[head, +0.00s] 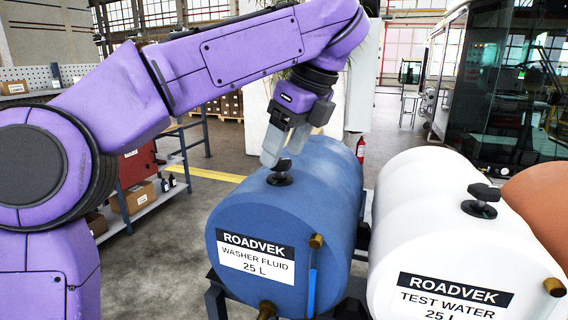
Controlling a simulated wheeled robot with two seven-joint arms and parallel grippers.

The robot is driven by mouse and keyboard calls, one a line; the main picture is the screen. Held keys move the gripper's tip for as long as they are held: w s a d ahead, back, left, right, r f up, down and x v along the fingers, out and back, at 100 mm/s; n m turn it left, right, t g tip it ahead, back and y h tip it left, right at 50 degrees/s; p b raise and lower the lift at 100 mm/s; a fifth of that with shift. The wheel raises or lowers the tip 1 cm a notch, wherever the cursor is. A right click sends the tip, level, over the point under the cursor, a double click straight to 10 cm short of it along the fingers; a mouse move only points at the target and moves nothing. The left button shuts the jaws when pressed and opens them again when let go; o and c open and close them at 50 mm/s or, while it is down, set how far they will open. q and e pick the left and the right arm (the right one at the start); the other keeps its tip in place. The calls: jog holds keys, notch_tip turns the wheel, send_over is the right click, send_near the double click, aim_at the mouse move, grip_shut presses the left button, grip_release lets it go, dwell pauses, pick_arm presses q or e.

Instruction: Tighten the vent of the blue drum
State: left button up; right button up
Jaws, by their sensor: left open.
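The blue drum (330,190) lies on its side on a dark frame, with a label reading ROADVEK WASHER FLUID 25 L on its front end. Its black vent (280,175) stands on top near the front end. My left gripper (272,150) points down just above the vent, with its fingers open. The fingers overlap the vent's top edge in the picture, and I cannot tell whether they touch it. My right gripper is not in view.
A white drum (430,215) labelled TEST WATER lies close to the right, with its own black vent (481,200). An orange drum (540,195) is partly visible beyond it. A shelf with boxes (132,197) stands at the left, with open floor between.

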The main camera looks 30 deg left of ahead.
pick_arm(q)
jog(key=shift+w+a+f, duration=0.2)
jog(key=shift+f, duration=0.45)
jog(key=shift+s+r, duration=0.15)
jog(key=shift+s, duration=0.15)
jog(key=shift+s+d, duration=0.1)
jog(key=shift+c, duration=0.9)
jog(key=shift+w, duration=0.2)
jog(key=c, duration=0.9)
